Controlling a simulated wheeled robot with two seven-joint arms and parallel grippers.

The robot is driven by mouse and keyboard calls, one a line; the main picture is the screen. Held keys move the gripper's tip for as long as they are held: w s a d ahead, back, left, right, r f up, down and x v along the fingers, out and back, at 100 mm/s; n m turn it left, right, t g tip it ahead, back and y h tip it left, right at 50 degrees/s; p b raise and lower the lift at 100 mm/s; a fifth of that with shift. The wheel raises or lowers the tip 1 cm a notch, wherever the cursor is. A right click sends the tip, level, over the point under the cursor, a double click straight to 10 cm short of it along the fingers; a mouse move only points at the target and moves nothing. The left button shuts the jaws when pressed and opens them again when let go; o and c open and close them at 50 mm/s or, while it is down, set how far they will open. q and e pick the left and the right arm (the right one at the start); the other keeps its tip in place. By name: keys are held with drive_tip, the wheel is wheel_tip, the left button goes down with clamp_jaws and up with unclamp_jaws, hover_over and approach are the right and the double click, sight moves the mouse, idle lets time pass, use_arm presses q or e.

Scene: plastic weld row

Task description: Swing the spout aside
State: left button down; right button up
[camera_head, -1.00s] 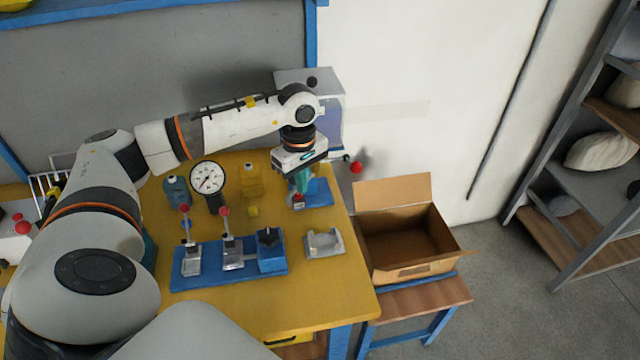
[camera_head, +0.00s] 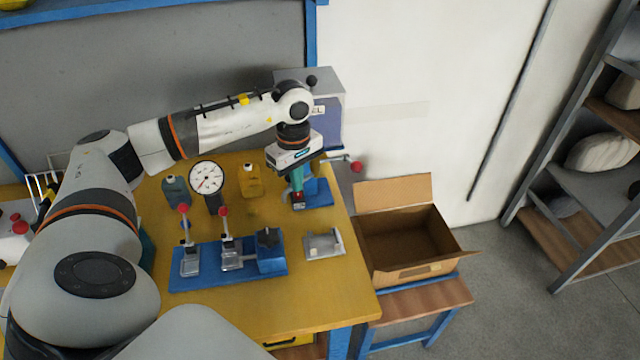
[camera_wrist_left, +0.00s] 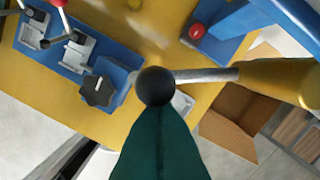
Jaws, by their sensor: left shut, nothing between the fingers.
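My left gripper (camera_head: 298,205) points down over the right part of the yellow bench, shut and empty, in front of a grey-blue machine (camera_head: 328,110). In the left wrist view its dark green fingers (camera_wrist_left: 158,125) meet at a black ball (camera_wrist_left: 155,86) on a metal rod. The rod runs right to a yellow rounded body (camera_wrist_left: 285,82). The ball overlaps the fingertips; I cannot tell whether they touch. In the head view the arm and gripper hide part of the machine, and I cannot make out the spout clearly. My right gripper is not in view.
A rod with a red knob (camera_head: 357,167) sticks out right of the machine. A blue fixture (camera_head: 215,279) with red-tipped clamps, a dial gauge (camera_head: 206,178), a yellow bottle (camera_head: 250,182) and a grey bracket (camera_head: 325,244) stand nearby. An open cardboard box (camera_head: 410,270) is right of the bench.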

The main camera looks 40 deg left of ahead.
use_arm(q)
drive_tip(key=shift+a, duration=0.45)
idle(0.4)
drive_tip(key=shift+w+a+b, duration=0.1)
drive_tip(key=shift+a+b, duration=0.25)
drive_tip(key=shift+a, duration=0.3)
drive_tip(key=shift+a, duration=0.2)
drive_tip(key=shift+w+a+r, duration=0.1)
drive_tip(key=shift+a+r, duration=0.05)
drive_tip(key=shift+a, duration=0.15)
drive_tip(key=shift+a+r, duration=0.15)
drive_tip(key=shift+r, duration=0.1)
drive_tip(key=shift+w+r, duration=0.1)
drive_tip(key=shift+s+d+f, duration=0.2)
drive_tip(key=shift+d, duration=0.05)
